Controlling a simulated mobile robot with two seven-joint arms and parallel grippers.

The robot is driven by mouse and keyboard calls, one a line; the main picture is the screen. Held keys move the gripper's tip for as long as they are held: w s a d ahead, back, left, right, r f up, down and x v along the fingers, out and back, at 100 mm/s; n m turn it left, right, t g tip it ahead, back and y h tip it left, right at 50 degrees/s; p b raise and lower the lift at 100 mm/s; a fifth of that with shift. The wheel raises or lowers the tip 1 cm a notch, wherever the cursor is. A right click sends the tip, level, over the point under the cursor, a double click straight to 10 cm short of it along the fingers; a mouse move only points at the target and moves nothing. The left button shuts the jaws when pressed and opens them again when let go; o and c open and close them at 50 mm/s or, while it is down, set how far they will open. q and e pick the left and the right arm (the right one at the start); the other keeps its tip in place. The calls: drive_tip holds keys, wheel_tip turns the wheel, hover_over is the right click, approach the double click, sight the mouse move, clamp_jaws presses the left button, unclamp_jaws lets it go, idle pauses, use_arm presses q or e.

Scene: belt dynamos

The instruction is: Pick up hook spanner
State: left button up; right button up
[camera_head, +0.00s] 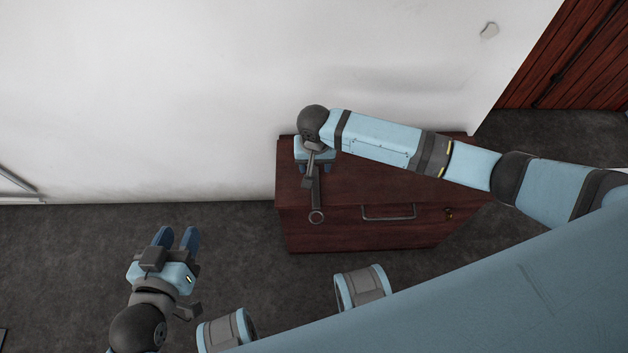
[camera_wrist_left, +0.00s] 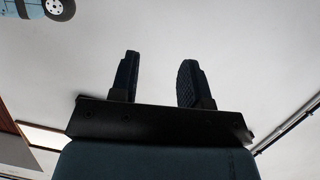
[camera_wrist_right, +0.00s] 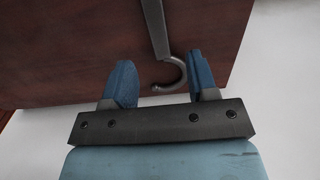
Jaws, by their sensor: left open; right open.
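The hook spanner (camera_head: 316,195) is a grey metal tool lying on the dark red wooden cabinet (camera_head: 400,196). Its ring end points toward the cabinet's front edge. In the right wrist view its curved hook end (camera_wrist_right: 180,72) shows between my right gripper's fingertips (camera_wrist_right: 161,70), closer to the right finger. My right gripper (camera_head: 313,168) is open, pointing down over the cabinet top at the hook end; whether it touches the spanner I cannot tell. My left gripper (camera_head: 176,236) is open and empty, left of the cabinet and away from it; its blue fingers (camera_wrist_left: 158,75) show in the left wrist view.
The cabinet stands against a white wall (camera_head: 150,90) and has a drawer handle (camera_head: 388,216) on its front. Dark floor (camera_head: 80,240) lies open to the left. A reddish wooden door (camera_head: 565,60) is at the upper right.

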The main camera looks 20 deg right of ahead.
sight(315, 174)
drive_tip(key=shift+f, duration=0.4)
wheel_tip(315, 174, down, 4)
drive_tip(key=shift+r+b, duration=0.2)
drive_tip(key=shift+b, duration=0.95)
drive_tip(key=shift+f, duration=0.45)
use_arm(q)
drive_tip(key=r, duration=0.1)
drive_tip(key=d+r+t+h, duration=0.1)
drive_tip(key=r, duration=0.1)
drive_tip(key=w+d+r+t, duration=0.1)
drive_tip(key=r, duration=0.1)
drive_tip(key=shift+w+d+h, duration=0.1)
drive_tip(key=shift+h, duration=0.2)
use_arm(e)
clamp_jaws()
drive_tip(key=shift+r, duration=0.15)
